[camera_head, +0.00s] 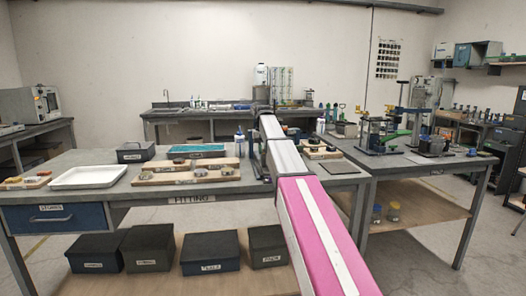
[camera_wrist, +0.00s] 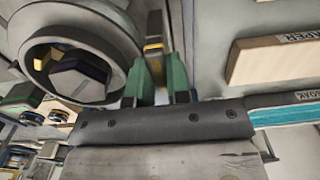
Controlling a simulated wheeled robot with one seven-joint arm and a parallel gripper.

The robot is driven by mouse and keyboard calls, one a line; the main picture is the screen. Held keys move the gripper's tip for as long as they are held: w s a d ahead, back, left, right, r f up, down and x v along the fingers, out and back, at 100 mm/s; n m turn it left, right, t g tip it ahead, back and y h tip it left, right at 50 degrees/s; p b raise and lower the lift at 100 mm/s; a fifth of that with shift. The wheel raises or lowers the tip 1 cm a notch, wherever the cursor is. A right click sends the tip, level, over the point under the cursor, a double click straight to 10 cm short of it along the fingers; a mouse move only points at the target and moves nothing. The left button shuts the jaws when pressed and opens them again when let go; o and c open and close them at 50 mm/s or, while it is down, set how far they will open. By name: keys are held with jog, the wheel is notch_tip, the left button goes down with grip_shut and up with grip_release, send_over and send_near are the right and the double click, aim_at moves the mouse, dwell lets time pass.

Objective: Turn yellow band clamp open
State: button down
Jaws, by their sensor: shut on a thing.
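My gripper (camera_wrist: 155,78) has green fingers. In the wrist view they are shut on a narrow upright dark piece with a yellow part (camera_wrist: 153,50), which looks like the lever of the yellow band clamp. A large grey round fitting (camera_wrist: 118,40) with a dark hexagonal centre stands just left of the fingers. A bit of yellow shows inside its rim. I cannot tell how far the clamp is turned. In the head view my arm hides most of the gripper and the clamp.
A wooden board (camera_wrist: 275,60) lies to the right in the wrist view. On the bench in the head view are a white tray (camera_head: 88,177), wooden boards with fittings (camera_head: 185,178) and a dark box (camera_head: 136,152). Another bench (camera_head: 400,160) with clamped devices stands at right.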

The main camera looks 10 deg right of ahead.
jog(key=c, duration=1.1)
grip_release()
